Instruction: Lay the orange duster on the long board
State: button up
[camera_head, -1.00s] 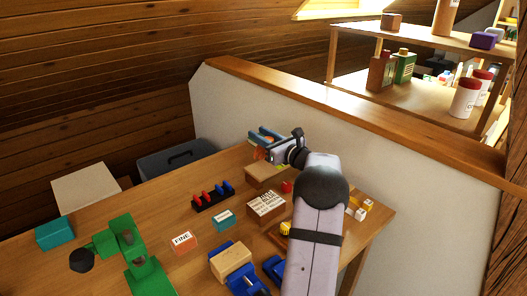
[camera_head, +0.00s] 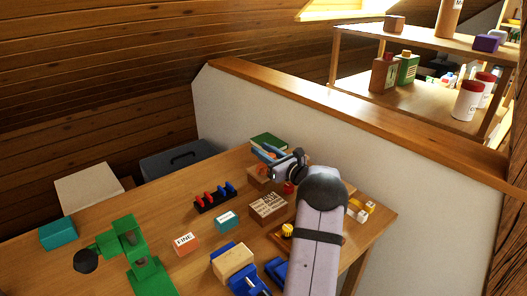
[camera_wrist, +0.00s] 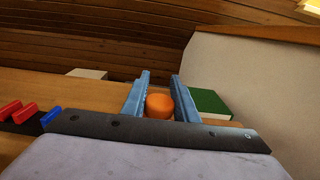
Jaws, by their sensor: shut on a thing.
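My gripper (camera_wrist: 160,98) has its two blue fingers on either side of the orange duster (camera_wrist: 159,106), which shows as a rounded orange end between them in the wrist view. In the head view my gripper (camera_head: 268,153) is over the far part of the workbench, in front of a green book, and the duster is mostly hidden there. I cannot tell which piece of timber is the long board. A pale wooden block (camera_head: 232,260) sits by the blue vise near the front.
The green book (camera_head: 268,141) lies at the bench's back edge, by the white wall. A rack of red and blue pieces (camera_head: 214,197), a printed box (camera_head: 268,206), a teal box (camera_head: 226,220), an orange box (camera_head: 186,243) and a green tool (camera_head: 137,256) stand on the workbench (camera_head: 160,215).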

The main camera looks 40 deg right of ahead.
jog(key=shift+f+b, duration=0.2)
jog(key=shift+b, duration=0.15)
jog(key=o, duration=1.1)
jog(key=shift+c, duration=0.2)
jog(key=shift+r, duration=0.1)
jog(key=shift+r, duration=0.1)
jog(key=shift+r+p, duration=0.15)
jog(key=shift+p, duration=0.35)
jog(key=s+b, duration=0.2)
jog(key=s, duration=1)
